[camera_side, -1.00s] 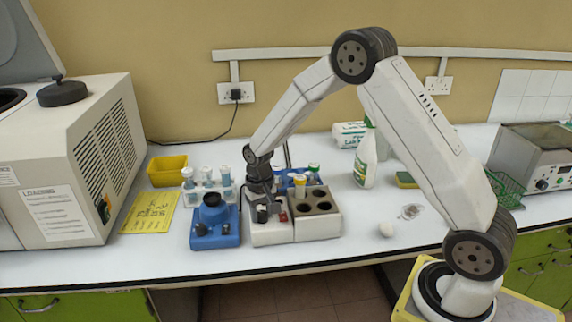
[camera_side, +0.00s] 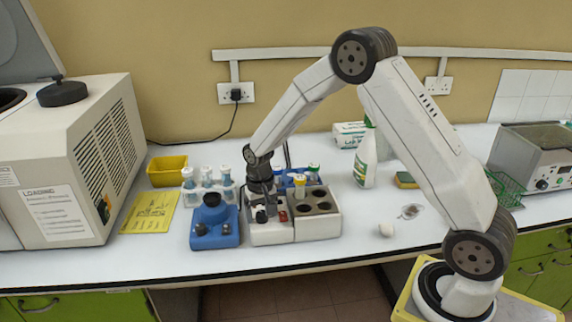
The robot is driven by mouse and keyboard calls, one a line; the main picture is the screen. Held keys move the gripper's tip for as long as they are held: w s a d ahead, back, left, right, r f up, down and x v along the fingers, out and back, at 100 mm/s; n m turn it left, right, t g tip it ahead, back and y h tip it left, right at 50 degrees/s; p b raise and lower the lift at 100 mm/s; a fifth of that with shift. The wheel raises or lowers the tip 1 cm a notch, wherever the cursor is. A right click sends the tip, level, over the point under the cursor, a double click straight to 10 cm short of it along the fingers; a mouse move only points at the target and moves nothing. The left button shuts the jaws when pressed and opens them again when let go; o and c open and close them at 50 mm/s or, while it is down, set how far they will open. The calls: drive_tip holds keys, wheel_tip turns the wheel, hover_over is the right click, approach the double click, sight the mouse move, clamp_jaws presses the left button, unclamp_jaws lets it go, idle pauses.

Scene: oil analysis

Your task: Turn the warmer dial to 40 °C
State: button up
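The warmer is a white block unit (camera_side: 318,231) with dark round wells, standing on the bench right of the blue mixer. My gripper (camera_side: 262,205) points down over this section, right at the dial. The fingers are small and dark here, so I cannot tell whether they are open or shut, or touching the dial. The dial's marks are not readable.
A blue mixer (camera_side: 216,238) stands close on the left. Behind are a white tube rack (camera_side: 208,194), a blue rack (camera_side: 286,181) and a yellow tray (camera_side: 167,171). A spray bottle (camera_side: 365,165) stands right. The bench front is clear.

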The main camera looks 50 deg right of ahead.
sight(264, 216)
drive_tip(key=shift+r, duration=0.1)
drive_tip(key=shift+r, duration=3.85)
drive_tip(key=shift+s+a+r+n, duration=0.1)
drive_tip(key=shift+s+a+n, duration=0.2)
drive_tip(key=shift+s, duration=0.25)
drive_tip(key=s+a+n+t, duration=0.1)
drive_tip(key=s+a+n, duration=0.1)
drive_tip(key=s, duration=0.6)
drive_tip(key=s+a+n+t, duration=0.1)
drive_tip(key=s+a+n, duration=0.1)
drive_tip(key=s, duration=0.7)
drive_tip(key=shift+f+n+t, duration=0.2)
drive_tip(key=shift+n+t, duration=0.1)
drive_tip(key=shift+n, duration=0.2)
